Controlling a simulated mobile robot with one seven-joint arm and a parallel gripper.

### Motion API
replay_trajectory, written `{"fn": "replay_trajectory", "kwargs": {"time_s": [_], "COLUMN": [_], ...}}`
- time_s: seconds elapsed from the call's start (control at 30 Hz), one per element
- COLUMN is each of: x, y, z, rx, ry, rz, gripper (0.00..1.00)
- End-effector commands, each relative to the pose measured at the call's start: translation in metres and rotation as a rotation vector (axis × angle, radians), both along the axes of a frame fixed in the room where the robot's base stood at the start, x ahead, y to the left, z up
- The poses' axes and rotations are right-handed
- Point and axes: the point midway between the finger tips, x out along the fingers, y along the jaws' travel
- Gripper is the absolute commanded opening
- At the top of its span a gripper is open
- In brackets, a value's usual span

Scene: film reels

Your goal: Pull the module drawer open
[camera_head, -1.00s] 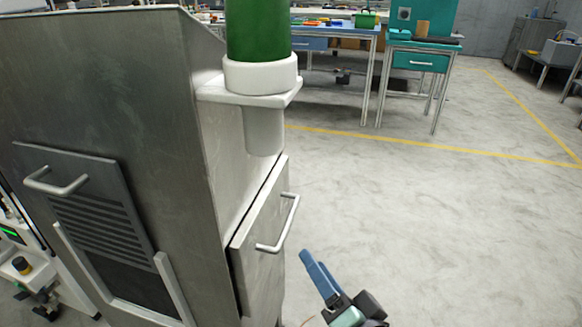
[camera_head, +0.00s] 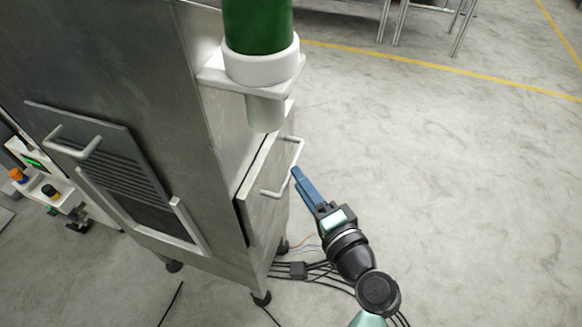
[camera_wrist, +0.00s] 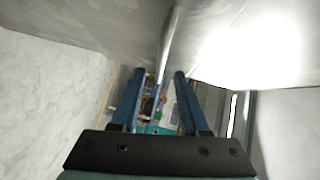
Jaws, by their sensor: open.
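The module drawer (camera_head: 257,206) is a grey metal front on the right side of the steel cabinet. A dark gap runs along its edge. Its pale bar handle (camera_head: 296,158) stands off the front. My gripper (camera_head: 296,174) has its blue fingers beside the handle, at its right in the head view. In the wrist view the gripper (camera_wrist: 157,76) is open, and a grey bar (camera_wrist: 168,48), which looks like the handle, runs toward the space between the fingertips. I cannot tell whether the bar is between the fingers or just beyond them.
A green cylinder (camera_head: 258,22) in a white holder (camera_head: 262,62) juts out above the drawer. A slatted panel with its own handle (camera_head: 72,146) is on the cabinet's left face. Cables (camera_head: 322,272) lie on the floor below. The floor at the right is clear.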

Motion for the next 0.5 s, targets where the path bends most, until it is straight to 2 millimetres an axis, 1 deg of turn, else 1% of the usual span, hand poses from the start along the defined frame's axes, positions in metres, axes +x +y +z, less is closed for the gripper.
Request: {"fn": "replay_trajectory", "kwargs": {"time_s": [0.03,0.2,0.3,0.5], "x": [0.009,0.032,0.04,0.045], "y": [0.005,0.016,0.02,0.022], "z": [-0.002,-0.006,-0.006,-0.007], "rx": [0.0,0.0,-0.001,-0.001], "ry": [-0.001,-0.001,0.0,0.001], "rz": [0.004,0.002,0.001,-0.001], "gripper": [0.45,0.45,0.45,0.45]}}
